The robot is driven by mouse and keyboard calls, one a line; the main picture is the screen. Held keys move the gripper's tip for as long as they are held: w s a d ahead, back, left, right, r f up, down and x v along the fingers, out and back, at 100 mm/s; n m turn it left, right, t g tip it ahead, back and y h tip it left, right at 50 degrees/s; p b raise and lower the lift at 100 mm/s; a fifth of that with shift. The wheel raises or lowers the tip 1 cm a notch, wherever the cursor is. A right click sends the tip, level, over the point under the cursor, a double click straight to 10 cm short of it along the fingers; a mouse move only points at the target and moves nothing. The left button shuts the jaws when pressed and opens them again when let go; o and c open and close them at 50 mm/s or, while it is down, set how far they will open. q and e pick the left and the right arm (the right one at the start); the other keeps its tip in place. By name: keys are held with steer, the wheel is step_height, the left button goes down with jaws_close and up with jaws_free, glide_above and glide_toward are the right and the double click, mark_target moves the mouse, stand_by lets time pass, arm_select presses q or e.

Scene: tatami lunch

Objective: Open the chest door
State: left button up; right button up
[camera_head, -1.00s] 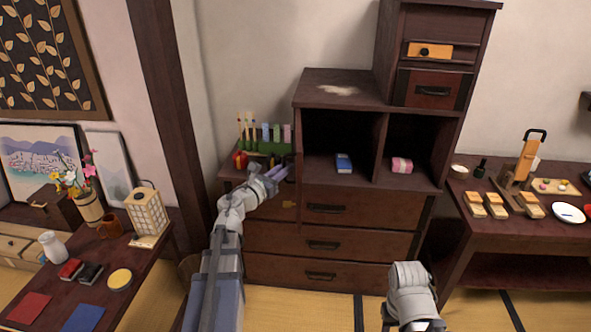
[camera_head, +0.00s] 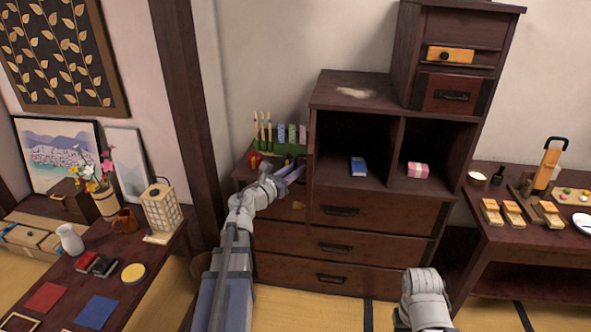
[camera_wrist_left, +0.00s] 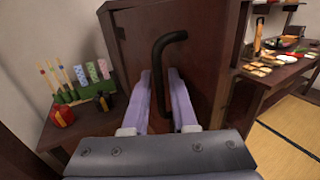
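The chest (camera_head: 345,92) stands against the back wall, its two upper compartments showing their insides. The chest door (camera_wrist_left: 215,70) fills the middle of the left wrist view; in the head view it seems edge-on at the chest's left side, swung outward. Its black bent handle (camera_wrist_left: 160,60) stands out from the panel. My left gripper (camera_head: 296,172) is beside the door. In the left wrist view its lilac fingers (camera_wrist_left: 167,85) stand apart with the handle's lower part between them; a gap shows beside the handle. My right arm shows at the bottom; its gripper is out of view.
A low shelf left of the chest holds a green brush stand (camera_head: 288,149) and a red object (camera_head: 254,160), close to my left gripper. A blue box (camera_head: 358,166) and a pink box (camera_head: 417,170) lie in the compartments. Tables stand on both sides. Tatami floor in front is clear.

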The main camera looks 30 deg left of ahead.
arm_select(q)
steer(key=s+a, duration=0.1)
steer(key=s, duration=0.6)
steer(key=shift+s+a, duration=0.3)
